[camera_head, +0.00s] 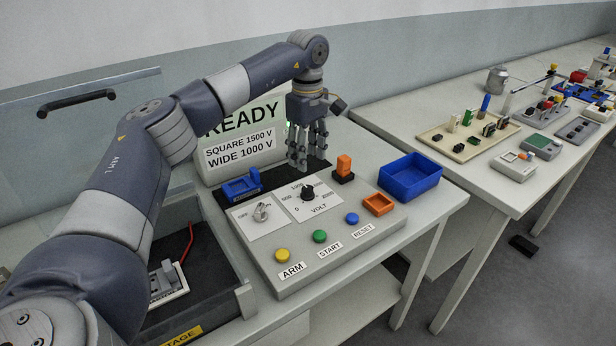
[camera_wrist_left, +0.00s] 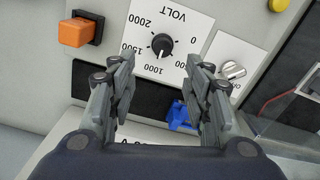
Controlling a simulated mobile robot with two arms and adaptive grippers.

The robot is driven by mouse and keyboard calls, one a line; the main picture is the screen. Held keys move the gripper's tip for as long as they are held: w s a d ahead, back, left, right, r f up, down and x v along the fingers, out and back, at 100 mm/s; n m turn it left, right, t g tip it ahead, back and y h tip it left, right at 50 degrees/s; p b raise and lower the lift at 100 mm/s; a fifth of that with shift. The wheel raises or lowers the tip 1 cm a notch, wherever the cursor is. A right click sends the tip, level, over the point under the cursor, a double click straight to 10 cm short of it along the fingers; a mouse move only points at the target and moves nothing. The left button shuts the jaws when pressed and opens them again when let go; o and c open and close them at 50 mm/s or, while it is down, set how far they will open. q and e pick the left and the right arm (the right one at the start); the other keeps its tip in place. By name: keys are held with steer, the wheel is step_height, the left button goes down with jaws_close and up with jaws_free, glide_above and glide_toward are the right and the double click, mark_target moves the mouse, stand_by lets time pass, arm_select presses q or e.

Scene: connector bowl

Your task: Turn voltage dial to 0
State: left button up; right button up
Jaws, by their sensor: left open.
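The voltage dial (camera_head: 308,193) is a black knob on a white plate marked VOLT, on the sloped grey control panel. It also shows in the left wrist view (camera_wrist_left: 162,44), where its white pointer mark is small and seems to lie toward the 1000 side; I cannot read it exactly. My left gripper (camera_head: 308,150) hangs above and behind the dial, fingers pointing down. In the left wrist view the two fingers (camera_wrist_left: 160,72) are spread apart with nothing between them, and the dial lies beyond their tips, untouched. My right gripper is not in view.
An OFF/ON switch (camera_head: 262,211) sits left of the dial. An orange block (camera_head: 344,168), a blue connector (camera_head: 241,186), a blue bin (camera_head: 410,176) and yellow, green and blue buttons surround it. A READY screen (camera_head: 242,140) stands behind. A second table (camera_head: 440,150) with parts is at right.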

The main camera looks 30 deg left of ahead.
mark_target(308, 188)
arm_select(q)
steer(key=f, duration=0.1)
steer(key=s+f, duration=0.1)
steer(key=f, duration=0.1)
steer(key=shift+d, duration=0.2)
steer(key=f, duration=0.3)
steer(key=shift+w+f+p, duration=0.2)
steer(key=shift+p, duration=0.2)
step_height(308, 188, down, 3)
steer(key=shift+w+a+f, duration=0.1)
steer(key=c, duration=0.9)
steer(key=shift+c, duration=0.8)
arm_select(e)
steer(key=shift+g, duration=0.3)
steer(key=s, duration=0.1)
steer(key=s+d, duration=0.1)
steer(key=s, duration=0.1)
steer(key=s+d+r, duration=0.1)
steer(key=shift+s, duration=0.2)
